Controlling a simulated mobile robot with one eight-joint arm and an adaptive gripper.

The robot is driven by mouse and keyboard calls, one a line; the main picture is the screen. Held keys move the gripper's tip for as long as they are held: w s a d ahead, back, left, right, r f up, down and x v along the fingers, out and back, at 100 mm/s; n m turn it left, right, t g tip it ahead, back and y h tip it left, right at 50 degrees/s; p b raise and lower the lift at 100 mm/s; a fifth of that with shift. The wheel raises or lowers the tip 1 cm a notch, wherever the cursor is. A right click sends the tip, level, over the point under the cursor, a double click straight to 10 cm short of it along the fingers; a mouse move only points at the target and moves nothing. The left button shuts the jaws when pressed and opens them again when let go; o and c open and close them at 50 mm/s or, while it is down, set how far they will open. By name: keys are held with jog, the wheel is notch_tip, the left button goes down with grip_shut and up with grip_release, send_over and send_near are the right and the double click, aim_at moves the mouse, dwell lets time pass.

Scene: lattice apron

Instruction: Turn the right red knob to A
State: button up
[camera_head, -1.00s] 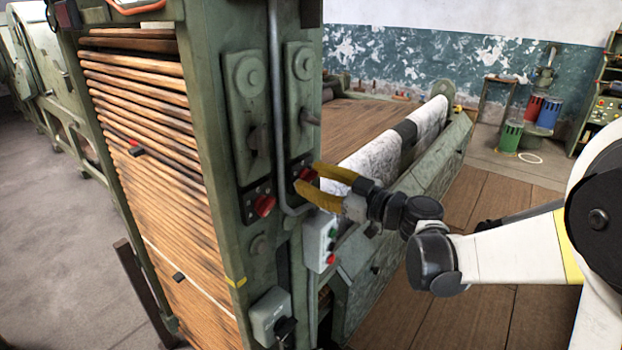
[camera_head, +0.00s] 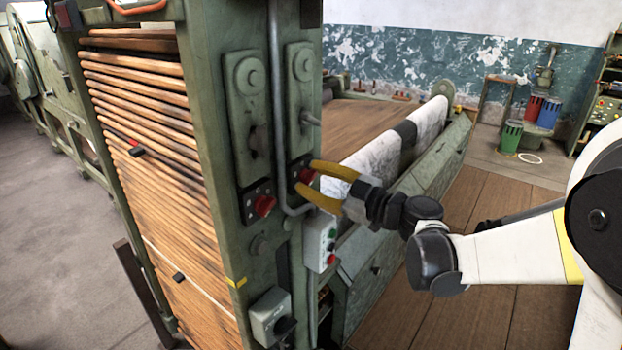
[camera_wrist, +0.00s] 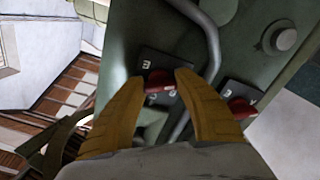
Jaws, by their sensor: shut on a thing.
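The right red knob (camera_head: 306,175) sits on a small dark plate on the green machine post. In the wrist view this red knob (camera_wrist: 160,82) lies between the tips of my gripper's yellow fingers, and its plate carries white letters around it, not all readable. My gripper (camera_head: 307,178) is shut on the knob, with one finger on each side; in the wrist view the gripper (camera_wrist: 160,84) covers part of the plate. The left red knob (camera_head: 264,206) is on its own plate, lower and nearer; it also shows in the wrist view (camera_wrist: 240,108), beside the right-hand finger.
A grey pipe (camera_head: 278,120) runs down between the two knobs and bends close to my gripper. A pale button box (camera_head: 320,240) stands just below my fingers. A lever (camera_head: 310,119) juts out above the right knob.

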jog(key=o, duration=1.2)
jog(key=v, duration=1.2)
